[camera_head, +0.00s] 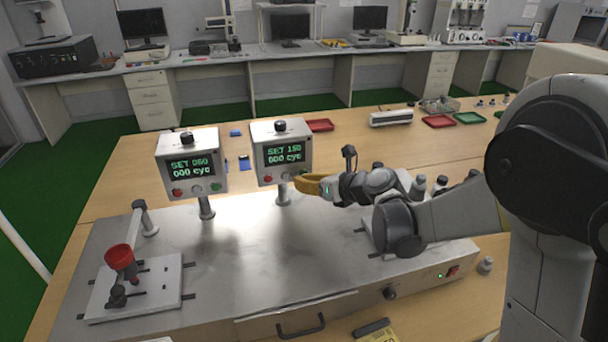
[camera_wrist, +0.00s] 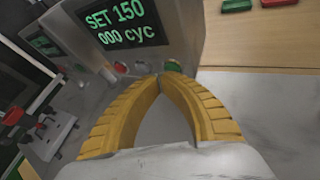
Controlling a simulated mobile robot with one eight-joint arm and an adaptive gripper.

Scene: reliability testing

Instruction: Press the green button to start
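The right control box (camera_head: 267,136) stands on a post and its screen reads "SET 150 000 cyc". In the wrist view this box (camera_wrist: 185,25) shows a red button (camera_wrist: 119,67), a pale button and a green button (camera_wrist: 173,66) in a row. My gripper (camera_head: 298,181) has yellow fingers, with tips together just in front of the button row. In the wrist view the tips (camera_wrist: 160,78) appear just below the gap between the pale and green buttons. I cannot tell whether they touch the box. The left control box (camera_head: 176,149) reads "SET 050 000 cyc" and has its own green button (camera_head: 215,187).
Both boxes stand on a metal test bench (camera_head: 250,235). Red (camera_head: 438,121) and green (camera_head: 469,118) trays lie on the wooden table behind. The bench's middle is mostly clear.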

